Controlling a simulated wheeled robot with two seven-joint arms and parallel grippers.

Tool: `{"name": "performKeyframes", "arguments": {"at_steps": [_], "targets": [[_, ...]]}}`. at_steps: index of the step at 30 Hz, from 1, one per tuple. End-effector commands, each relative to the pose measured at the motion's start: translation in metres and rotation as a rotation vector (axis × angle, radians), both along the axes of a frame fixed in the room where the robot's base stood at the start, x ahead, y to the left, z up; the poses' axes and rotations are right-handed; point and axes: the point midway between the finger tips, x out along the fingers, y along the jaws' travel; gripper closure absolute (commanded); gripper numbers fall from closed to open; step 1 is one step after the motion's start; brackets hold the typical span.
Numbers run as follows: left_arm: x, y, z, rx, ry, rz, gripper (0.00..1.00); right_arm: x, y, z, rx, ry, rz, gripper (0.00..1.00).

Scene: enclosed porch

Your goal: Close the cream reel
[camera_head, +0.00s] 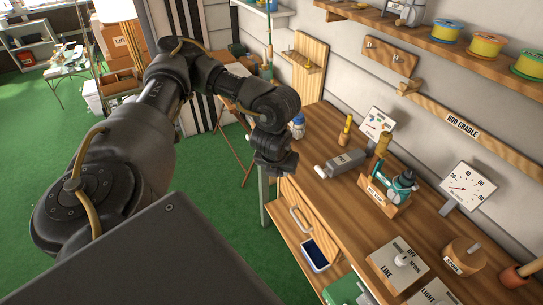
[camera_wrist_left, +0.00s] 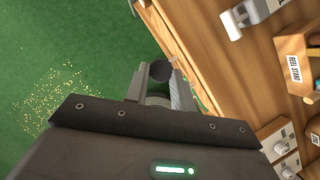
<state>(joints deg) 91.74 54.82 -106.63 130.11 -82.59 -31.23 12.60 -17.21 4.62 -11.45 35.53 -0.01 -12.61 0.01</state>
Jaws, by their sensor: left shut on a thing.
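My left gripper (camera_head: 280,164) points down at the left edge of the workbench, left of the grey box. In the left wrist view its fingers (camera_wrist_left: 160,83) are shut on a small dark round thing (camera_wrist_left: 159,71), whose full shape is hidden. On the wooden reel stand (camera_head: 377,195) sits a teal reel (camera_head: 403,182) with dark parts, apart from the gripper. The stand also shows in the left wrist view (camera_wrist_left: 292,50). I cannot make out a clearly cream reel. My right gripper is not in view.
Green floor (camera_head: 215,180) is open to the left.

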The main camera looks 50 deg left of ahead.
Motion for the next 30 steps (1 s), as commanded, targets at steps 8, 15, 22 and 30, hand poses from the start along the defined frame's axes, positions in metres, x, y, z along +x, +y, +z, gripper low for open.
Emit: {"name": "performKeyframes", "arguments": {"at_steps": [8, 15, 22, 30], "targets": [[-0.012, -0.054, -0.035, 0.006, 0.001, 0.486, 0.96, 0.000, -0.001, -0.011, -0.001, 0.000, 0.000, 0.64], [-0.037, -0.108, -0.071, 0.002, 0.002, 1.225, 0.96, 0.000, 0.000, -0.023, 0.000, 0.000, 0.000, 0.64], [-0.071, -0.144, -0.101, 0.004, 0.013, 2.053, 0.96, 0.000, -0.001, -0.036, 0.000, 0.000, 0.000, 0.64], [-0.088, -0.154, -0.113, -0.004, 0.000, 2.561, 0.96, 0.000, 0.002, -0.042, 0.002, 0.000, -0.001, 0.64]]}}
